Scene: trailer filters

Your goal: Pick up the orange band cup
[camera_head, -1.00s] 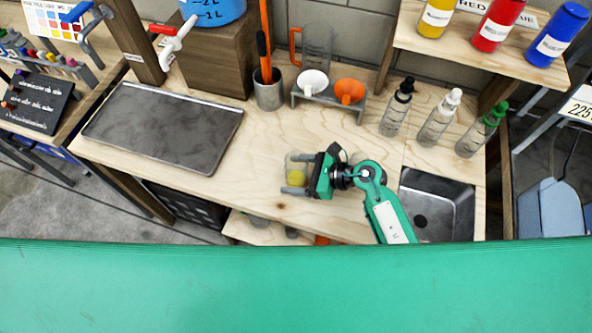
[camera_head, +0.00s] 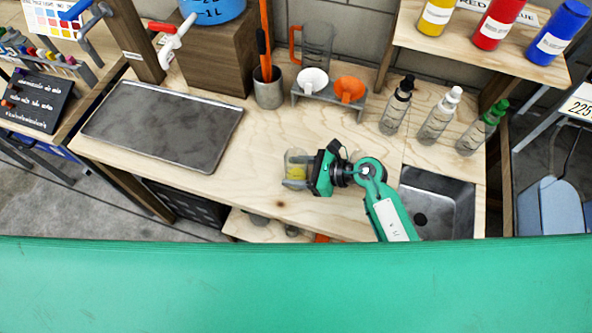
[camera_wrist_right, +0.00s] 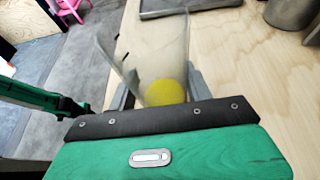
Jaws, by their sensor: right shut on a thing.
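My right gripper (camera_head: 294,169) is over the front part of the wooden bench, pointing left, shut on a clear cup (camera_head: 296,158) with yellow in it. The right wrist view shows the clear cup (camera_wrist_right: 168,55) between the two grey fingers, with a round yellow patch (camera_wrist_right: 164,92) low in it. No orange band shows on this cup. An orange thing (camera_head: 321,238) partly shows at the lower shelf below the bench front, mostly hidden by the green edge in front.
A grey tray (camera_head: 165,125) lies at left on the bench. A holder (camera_head: 331,104) with a white and an orange funnel, a grey pot (camera_head: 268,92) and several bottles (camera_head: 437,118) stand at the back. A sink (camera_head: 440,200) is at right. The middle bench is clear.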

